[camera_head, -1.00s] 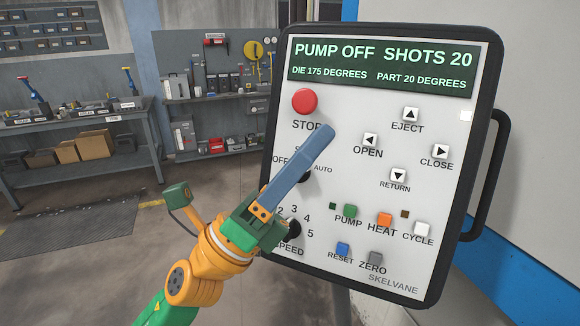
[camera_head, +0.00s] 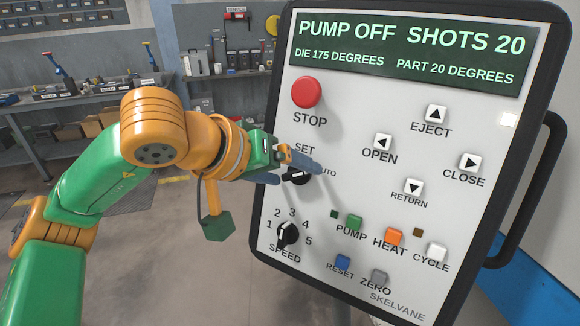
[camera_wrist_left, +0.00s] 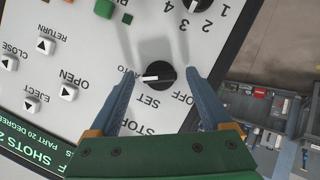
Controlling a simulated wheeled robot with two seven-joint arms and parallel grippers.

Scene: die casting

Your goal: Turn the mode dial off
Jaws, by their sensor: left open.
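The mode dial (camera_head: 297,179) is a black knob on the white control panel, below the red STOP button. It shows whole in the left wrist view (camera_wrist_left: 157,77), where its white mark lies toward the AUTO label. The SET and OFF labels also show there. My left gripper (camera_head: 292,172) is open in front of the dial, and in the left wrist view (camera_wrist_left: 161,74) its two blue-grey fingers stand on either side of the knob. I see a gap on both sides and cannot tell how near the panel they are. In the head view the gripper covers the OFF label.
The speed dial (camera_head: 288,233) sits just below the mode dial. The red STOP button (camera_head: 307,92) is above. Pump, heat and cycle buttons lie to the lower right. A black handle (camera_head: 535,190) is on the panel's right side. A workbench (camera_head: 60,100) stands behind at left.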

